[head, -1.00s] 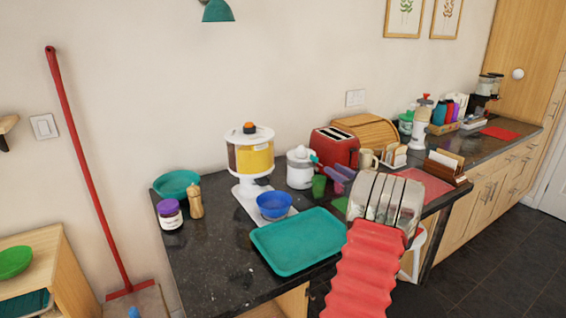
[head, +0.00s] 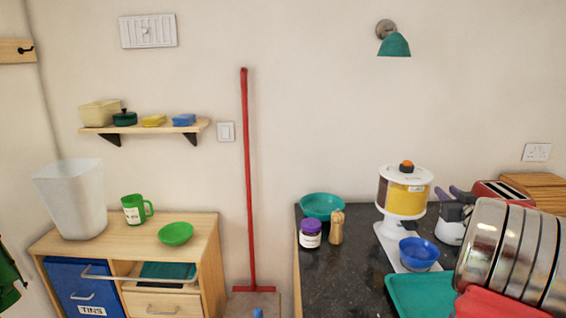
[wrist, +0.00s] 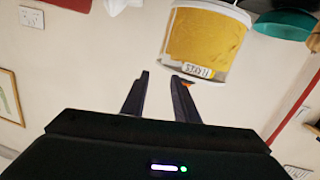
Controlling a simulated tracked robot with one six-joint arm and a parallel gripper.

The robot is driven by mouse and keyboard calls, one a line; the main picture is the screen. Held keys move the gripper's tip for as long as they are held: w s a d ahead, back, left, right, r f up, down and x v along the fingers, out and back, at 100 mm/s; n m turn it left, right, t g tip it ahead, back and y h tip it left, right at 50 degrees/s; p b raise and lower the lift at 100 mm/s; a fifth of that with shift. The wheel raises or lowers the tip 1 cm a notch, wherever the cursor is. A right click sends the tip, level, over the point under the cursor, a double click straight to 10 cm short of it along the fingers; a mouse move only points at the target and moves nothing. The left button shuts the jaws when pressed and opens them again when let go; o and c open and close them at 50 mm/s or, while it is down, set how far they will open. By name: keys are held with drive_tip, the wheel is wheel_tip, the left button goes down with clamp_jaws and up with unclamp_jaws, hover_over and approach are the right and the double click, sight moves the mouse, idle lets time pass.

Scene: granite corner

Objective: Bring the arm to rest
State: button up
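My gripper (wrist: 160,76) shows in the wrist view with its two dark fingers apart and nothing between them. The dispenser of yellow flakes (wrist: 205,40) is beyond the fingertips, apart from them, and appears upside down there. In the head view the same dispenser (head: 404,192) stands upright on the dark counter, with a blue bowl (head: 418,252) at its foot. My arm, with its red sleeve and metallic segments, fills the lower right of the head view.
The dark counter (head: 345,275) holds a teal tray (head: 415,296), a teal bowl (head: 322,206), a purple-lidded jar (head: 311,234), a wooden mill (head: 336,228) and a red toaster (head: 497,191). A wooden cabinet (head: 205,240) stands left.

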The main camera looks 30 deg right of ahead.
drive_tip(key=w+a+r+g, duration=0.1)
drive_tip(key=w+a+r, duration=0.15)
drive_tip(key=a, duration=0.55)
drive_tip(key=w+a+r+g, duration=0.1)
drive_tip(key=w+a, duration=0.2)
drive_tip(key=a, duration=0.4)
drive_tip(key=w+a+r+g, duration=0.1)
drive_tip(key=w+a, duration=0.1)
drive_tip(key=a, duration=0.6)
drive_tip(key=s+a+f+n+g+y, duration=0.1)
drive_tip(key=s+a+f+y, duration=0.1)
drive_tip(key=a, duration=0.8)
drive_tip(key=s+a+f+g+y, duration=0.1)
drive_tip(key=s+a+y, duration=0.1)
drive_tip(key=a, duration=0.8)
drive_tip(key=s+a+f+n+g+y, duration=0.1)
drive_tip(key=s+a+f+n+y, duration=0.1)
drive_tip(key=s+a+f, duration=0.3)
drive_tip(key=s+a+f+n+g+y, duration=0.2)
drive_tip(key=s+a+f, duration=0.3)
drive_tip(key=s+a, duration=0.8)
drive_tip(key=a+y, duration=0.1)
drive_tip(key=a, duration=0.4)
drive_tip(key=shift+a+n+g+y, duration=0.3)
